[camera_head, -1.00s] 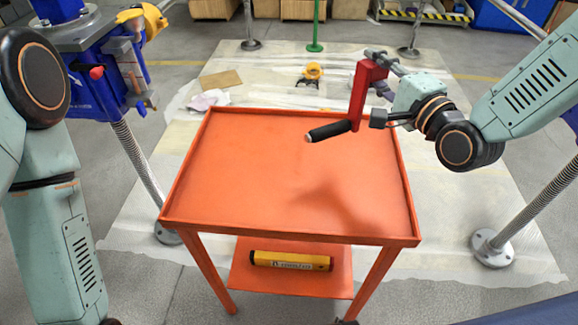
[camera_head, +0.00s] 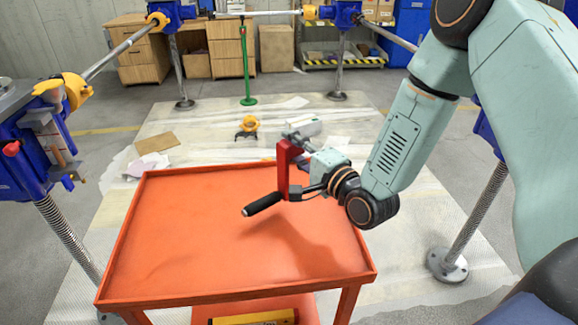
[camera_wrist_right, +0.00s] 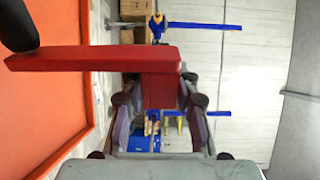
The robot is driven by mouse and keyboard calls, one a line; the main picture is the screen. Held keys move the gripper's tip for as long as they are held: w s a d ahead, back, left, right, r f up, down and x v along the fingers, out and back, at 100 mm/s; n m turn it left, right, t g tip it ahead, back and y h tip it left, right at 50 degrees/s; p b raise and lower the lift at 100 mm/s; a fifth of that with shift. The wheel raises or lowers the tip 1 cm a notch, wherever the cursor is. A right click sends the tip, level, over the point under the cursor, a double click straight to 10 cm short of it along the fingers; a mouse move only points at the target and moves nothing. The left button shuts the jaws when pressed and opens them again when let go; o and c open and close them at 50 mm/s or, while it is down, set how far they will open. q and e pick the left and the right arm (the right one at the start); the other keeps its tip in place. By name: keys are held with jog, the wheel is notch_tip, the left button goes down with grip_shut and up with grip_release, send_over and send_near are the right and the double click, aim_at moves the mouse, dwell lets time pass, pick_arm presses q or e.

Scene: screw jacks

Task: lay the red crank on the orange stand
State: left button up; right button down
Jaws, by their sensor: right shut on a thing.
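The red crank (camera_head: 284,171) has a red arm and a black handle (camera_head: 262,204). My right gripper (camera_head: 298,144) is shut on the crank's red end and holds it above the orange stand (camera_head: 185,215), toward its right side. The crank's arm hangs upright and the handle points to the lower left. In the right wrist view, the red end (camera_wrist_right: 158,92) sits between both finger pads, and the orange stand (camera_wrist_right: 55,100) is at the left. The stand's top is bare, with a shadow on it. My left gripper is out of view.
A yellow spirit level (camera_head: 253,318) lies on the stand's lower shelf. A blue screw jack (camera_head: 40,150) stands at the left. Cardboard (camera_head: 157,142) and a yellow-black object (camera_head: 247,127) lie on the floor sheet behind the stand.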

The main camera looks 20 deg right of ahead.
jog(key=shift+s+d+f, duration=0.1)
jog(key=shift+s+f, duration=0.05)
jog(key=shift+f, duration=0.05)
notch_tip(320, 180, down, 3)
jog(key=shift+f+b, duration=0.2)
jog(key=shift+b, duration=0.5)
jog(key=c, duration=1.4)
grip_release()
jog(key=shift+f, duration=0.1)
jog(key=o, duration=0.3)
jog(key=shift+o, duration=0.5)
